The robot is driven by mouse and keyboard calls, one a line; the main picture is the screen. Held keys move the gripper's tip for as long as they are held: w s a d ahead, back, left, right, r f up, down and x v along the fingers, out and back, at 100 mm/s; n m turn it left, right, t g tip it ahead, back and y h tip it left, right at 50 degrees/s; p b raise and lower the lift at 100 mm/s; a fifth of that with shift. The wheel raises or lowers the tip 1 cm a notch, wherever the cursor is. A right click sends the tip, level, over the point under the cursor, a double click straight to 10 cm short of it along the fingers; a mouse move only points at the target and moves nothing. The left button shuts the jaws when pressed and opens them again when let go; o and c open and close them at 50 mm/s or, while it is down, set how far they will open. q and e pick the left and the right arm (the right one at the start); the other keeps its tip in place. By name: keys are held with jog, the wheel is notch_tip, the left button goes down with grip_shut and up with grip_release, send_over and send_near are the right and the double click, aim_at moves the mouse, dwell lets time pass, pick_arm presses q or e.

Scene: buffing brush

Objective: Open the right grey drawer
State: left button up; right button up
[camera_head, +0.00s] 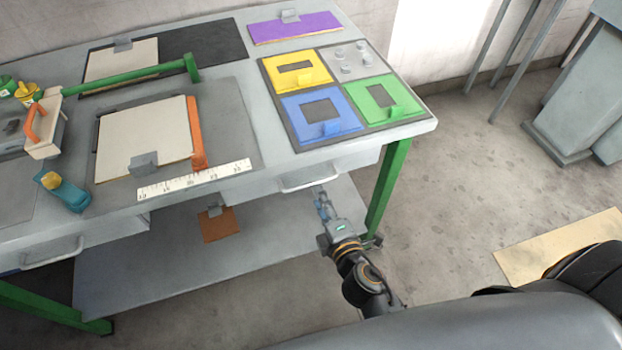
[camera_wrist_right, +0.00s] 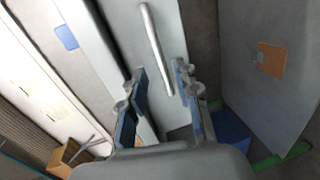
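The right grey drawer (camera_head: 345,163) sits under the tabletop at its right end, with its front looking flush with the table. Its pale bar handle (camera_head: 309,184) runs along the front. My right gripper (camera_head: 321,193) is just in front of and below the handle. In the right wrist view the gripper (camera_wrist_right: 160,68) is open. The handle (camera_wrist_right: 152,42) there runs down from the top, and its lower end lies between the fingers in the picture. I cannot tell whether either finger touches it. My left gripper is not in view.
The workbench (camera_head: 245,90) carries colored panels, a ruler (camera_head: 193,180) and a green bar (camera_head: 130,77). A green leg (camera_head: 388,185) stands right of the drawer. A lower shelf (camera_head: 165,265) lies below. A left drawer handle (camera_head: 52,252) shows. The floor to the right is mostly clear.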

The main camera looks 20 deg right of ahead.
aim_at(311, 182)
jog(key=x, duration=0.7)
jog(key=shift+s, duration=0.1)
grip_shut()
